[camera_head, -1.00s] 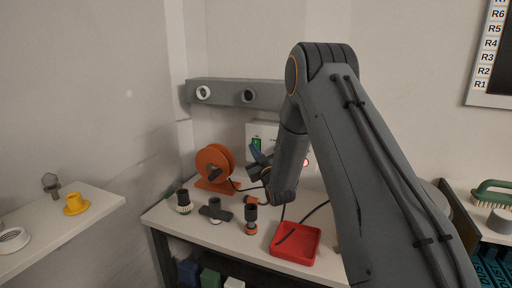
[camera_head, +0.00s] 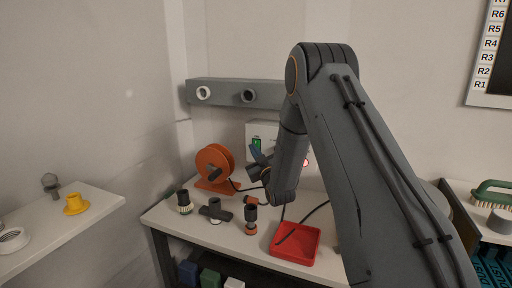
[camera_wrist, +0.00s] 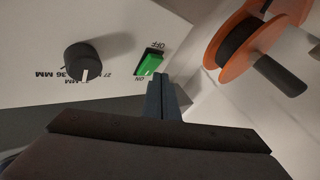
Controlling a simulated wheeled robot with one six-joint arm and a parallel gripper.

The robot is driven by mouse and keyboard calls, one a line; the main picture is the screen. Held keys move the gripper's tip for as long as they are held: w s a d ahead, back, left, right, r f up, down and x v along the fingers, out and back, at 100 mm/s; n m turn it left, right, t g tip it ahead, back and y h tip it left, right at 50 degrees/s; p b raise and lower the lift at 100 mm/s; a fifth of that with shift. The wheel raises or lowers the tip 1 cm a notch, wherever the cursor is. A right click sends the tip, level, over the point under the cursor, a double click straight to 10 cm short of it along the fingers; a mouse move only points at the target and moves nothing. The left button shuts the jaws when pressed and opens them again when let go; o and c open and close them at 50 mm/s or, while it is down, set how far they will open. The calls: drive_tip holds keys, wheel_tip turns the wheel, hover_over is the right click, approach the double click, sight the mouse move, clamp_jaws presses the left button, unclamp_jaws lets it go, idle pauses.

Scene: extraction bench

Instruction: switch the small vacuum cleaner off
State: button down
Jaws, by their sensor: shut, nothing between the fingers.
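The vacuum cleaner's pale front panel (camera_head: 263,129) stands at the back of the bench, partly behind my arm. Its green rocker switch (camera_head: 256,143) shows just above my gripper (camera_head: 257,154). In the wrist view the green switch (camera_wrist: 150,64) sits in a dark frame, with OFF printed at its upper end and ON at its lower end. My gripper (camera_wrist: 160,79) is shut and empty, its fingertips at the switch's lower, ON end. I cannot tell whether they touch it. A black dial (camera_wrist: 83,63) with millimetre marks is left of the switch.
An orange cable reel (camera_head: 214,164) stands close left of the panel; it also shows in the wrist view (camera_wrist: 238,44). Several dark nozzles, including one upright fitting (camera_head: 251,220), and a red tray (camera_head: 311,244) occupy the bench front. A grey rail (camera_head: 225,94) runs above.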

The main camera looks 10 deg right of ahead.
idle(0.6)
drive_tip(key=shift+w+d+b, duration=0.25)
drive_tip(key=shift+w+b, duration=0.05)
drive_tip(key=shift+w+d, duration=0.1)
drive_tip(key=shift+w, duration=0.05)
idle(0.6)
drive_tip(key=shift+r, duration=0.15)
drive_tip(key=shift+s+a, duration=0.35)
